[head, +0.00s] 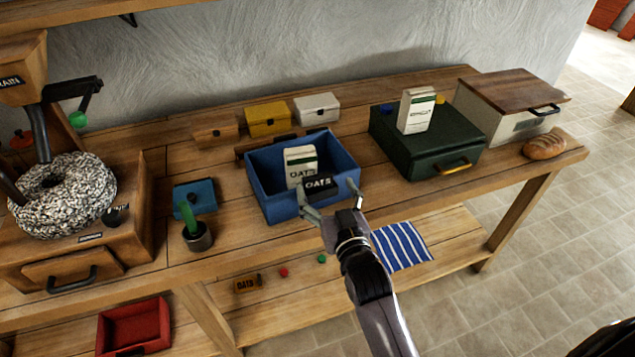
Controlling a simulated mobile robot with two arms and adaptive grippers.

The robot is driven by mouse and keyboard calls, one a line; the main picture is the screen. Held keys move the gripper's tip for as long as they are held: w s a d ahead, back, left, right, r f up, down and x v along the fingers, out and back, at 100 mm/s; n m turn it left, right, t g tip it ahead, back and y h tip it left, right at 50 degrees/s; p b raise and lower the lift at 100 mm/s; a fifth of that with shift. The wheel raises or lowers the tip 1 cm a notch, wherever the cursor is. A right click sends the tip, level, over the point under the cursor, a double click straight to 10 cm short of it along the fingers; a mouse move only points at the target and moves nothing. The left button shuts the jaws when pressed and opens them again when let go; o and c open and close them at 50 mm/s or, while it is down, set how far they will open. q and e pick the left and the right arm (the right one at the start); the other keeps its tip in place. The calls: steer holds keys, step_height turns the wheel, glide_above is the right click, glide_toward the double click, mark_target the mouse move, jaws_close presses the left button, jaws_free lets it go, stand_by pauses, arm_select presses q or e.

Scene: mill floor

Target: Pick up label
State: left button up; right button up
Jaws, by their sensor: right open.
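A black label (319,186) reading OATS sits at the front rim of an open blue bin (272,200). A white and green carton (300,165), also marked OATS, stands inside that bin. I cannot tell whether a finger touches the bin. My left gripper is not in view.
A dark green box (425,150) with a carton (416,110) on top stands right of the bin. Small yellow (268,119) and white (317,108) boxes line the back. A striped cloth (400,246) lies below.

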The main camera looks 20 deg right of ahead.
mark_target(319, 178)
steer(key=w, duration=0.1)
steer(key=w+p, duration=0.1)
steer(key=w, duration=0.2)
steer(key=shift+w+a+r, duration=0.15)
steer(key=shift+w+a, duration=0.1)
steer(key=shift+a, duration=0.05)
steer(key=shift+w, duration=0.3)
steer(key=shift+s, duration=0.1)
steer(key=shift+c, duration=0.2)
steer(key=shift+c, duration=0.7)
steer(key=c, duration=1.1)
